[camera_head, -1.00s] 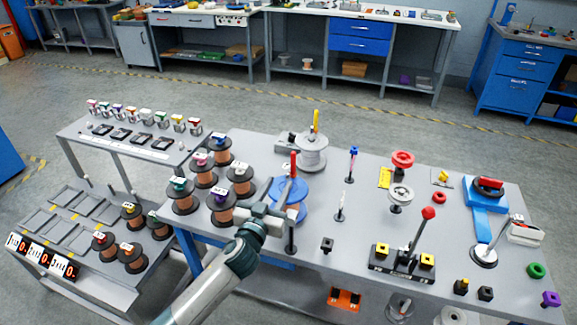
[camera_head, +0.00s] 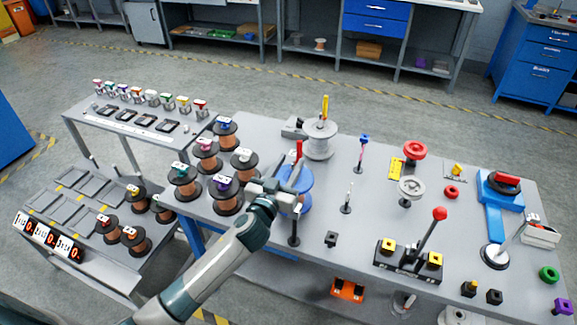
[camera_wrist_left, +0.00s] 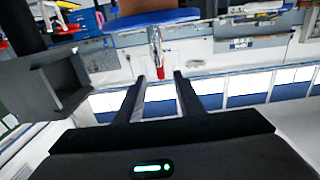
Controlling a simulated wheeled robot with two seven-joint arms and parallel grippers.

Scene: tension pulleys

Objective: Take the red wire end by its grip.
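The red wire end's grip (camera_head: 298,151) appears as an upright red piece just above a blue spool (camera_head: 305,180) on the main table. In the left wrist view a red grip (camera_wrist_left: 161,66) hangs on a silver stem below a blue flange (camera_wrist_left: 150,21). My left gripper (camera_head: 292,184) is beside the blue spool, partly covering it. Its two fingers (camera_wrist_left: 159,78) are apart, with the red grip seen in line with the gap between them. I cannot tell how far the grip is from the fingertips. My right gripper is not in view.
Several copper spools (camera_head: 227,195) stand close left of the gripper. A grey spool (camera_head: 320,139) with a yellow piece stands behind. A dark stand (camera_head: 294,228) is just in front. To the right is a red-knobbed lever (camera_head: 439,214). Some tabletop between fixtures is clear.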

